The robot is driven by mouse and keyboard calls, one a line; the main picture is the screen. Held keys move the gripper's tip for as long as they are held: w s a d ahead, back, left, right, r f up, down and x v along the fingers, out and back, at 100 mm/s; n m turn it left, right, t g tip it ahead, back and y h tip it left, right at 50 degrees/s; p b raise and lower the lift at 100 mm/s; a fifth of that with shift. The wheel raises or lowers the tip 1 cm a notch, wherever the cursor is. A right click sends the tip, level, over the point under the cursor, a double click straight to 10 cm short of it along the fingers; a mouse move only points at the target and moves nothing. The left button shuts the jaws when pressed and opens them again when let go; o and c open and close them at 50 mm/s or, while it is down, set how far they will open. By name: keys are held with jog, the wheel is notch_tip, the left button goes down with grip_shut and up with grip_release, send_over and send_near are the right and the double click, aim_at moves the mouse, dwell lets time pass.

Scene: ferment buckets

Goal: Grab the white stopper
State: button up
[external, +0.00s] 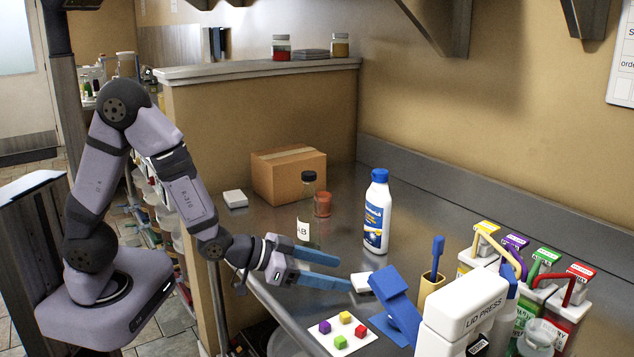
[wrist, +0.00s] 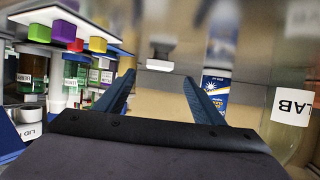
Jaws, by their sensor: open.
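A small white piece, which looks like the white stopper (external: 361,283), is on the steel counter just beyond my fingertips, beside the blue stand. In the wrist view the white stopper (wrist: 160,65) shows ahead between the two fingers, with a darker grey part above it. My gripper (external: 346,275) is open and low over the counter, with its blue fingers pointing at the stopper. In the wrist view my gripper (wrist: 160,78) has nothing between its fingers. I cannot tell the exact gap to the stopper.
A blue angled stand (external: 394,298) and lid press (external: 465,310) are close on the right. A white card (external: 345,345) with several coloured cubes lies in front. A blue-capped bottle (external: 377,215), a labelled glass jar (external: 306,215) and a cardboard box (external: 289,174) stand behind.

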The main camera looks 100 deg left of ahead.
aim_at(358, 280)
jog(key=shift+f+p+x, duration=0.1)
jog(key=shift+p+x, duration=0.4)
jog(key=shift+x, duration=1.35)
jog(key=shift+f+p+x, duration=0.15)
jog(key=shift+p+x, duration=0.3)
jog(key=shift+x, duration=1.35)
jog(key=shift+d, duration=0.1)
jog(key=c, duration=1.1)
